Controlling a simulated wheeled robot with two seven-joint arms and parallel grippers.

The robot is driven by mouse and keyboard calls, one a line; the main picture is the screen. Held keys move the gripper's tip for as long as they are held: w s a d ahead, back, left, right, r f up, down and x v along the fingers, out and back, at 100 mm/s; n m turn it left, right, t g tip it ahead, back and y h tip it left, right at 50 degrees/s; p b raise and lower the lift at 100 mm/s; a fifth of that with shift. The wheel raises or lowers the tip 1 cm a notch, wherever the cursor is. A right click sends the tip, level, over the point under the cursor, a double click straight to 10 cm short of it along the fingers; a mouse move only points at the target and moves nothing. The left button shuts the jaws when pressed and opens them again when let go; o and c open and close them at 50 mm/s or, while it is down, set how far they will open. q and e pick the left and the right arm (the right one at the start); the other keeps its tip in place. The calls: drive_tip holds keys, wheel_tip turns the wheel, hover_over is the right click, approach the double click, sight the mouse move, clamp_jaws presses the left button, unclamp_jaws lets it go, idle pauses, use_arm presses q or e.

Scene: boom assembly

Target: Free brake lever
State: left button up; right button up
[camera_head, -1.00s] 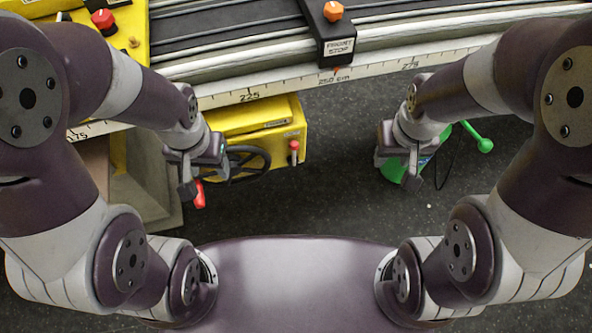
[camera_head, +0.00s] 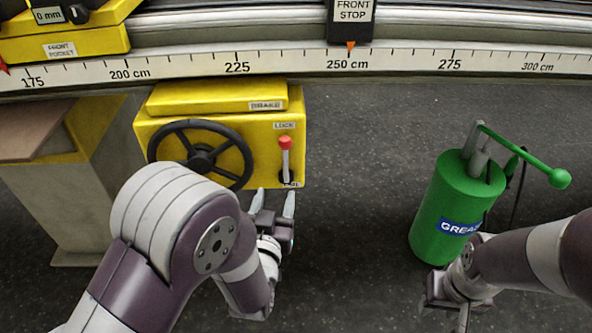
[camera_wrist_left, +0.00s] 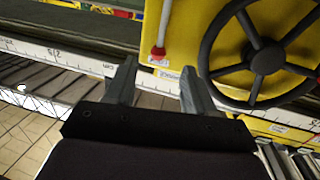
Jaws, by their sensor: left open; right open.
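The brake lever (camera_head: 285,158) is on the front of a yellow brake box (camera_head: 270,181), right of the black handwheel (camera_head: 200,155). It has a grey shaft and a red knob, which points up just below the LOCK label. A lower label is partly hidden. My left gripper (camera_head: 274,196) is open and empty, its fingertips near the box's lower right, below the lever. In the left wrist view, the red knob (camera_wrist_left: 158,51) appears beyond and between the open fingers (camera_wrist_left: 158,75), apart from them. My right gripper (camera_head: 446,318) is open and empty at the lower right.
A green grease canister (camera_head: 450,207) with a pump handle stands on the floor at right, just beyond my right gripper. A measuring rail (camera_head: 400,60) crosses above the box. A grey pedestal (camera_head: 85,195) stands at left. Dark floor between box and canister is clear.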

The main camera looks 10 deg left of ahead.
sight(285, 152)
use_arm(q)
drive_tip(key=w+b, duration=0.1)
drive_tip(key=w, duration=0.3)
drive_tip(key=w+a+b, duration=0.1)
drive_tip(key=w+b, duration=0.1)
drive_tip(key=w, duration=0.2)
drive_tip(key=w+b, duration=0.1)
drive_tip(key=w, duration=0.3)
drive_tip(key=shift+w+a+r, duration=0.15)
drive_tip(key=shift+a+r, duration=0.05)
drive_tip(key=shift+r, duration=0.1)
drive_tip(key=shift+w+r, duration=0.1)
drive_tip(key=shift+w, duration=0.15)
clamp_jaws()
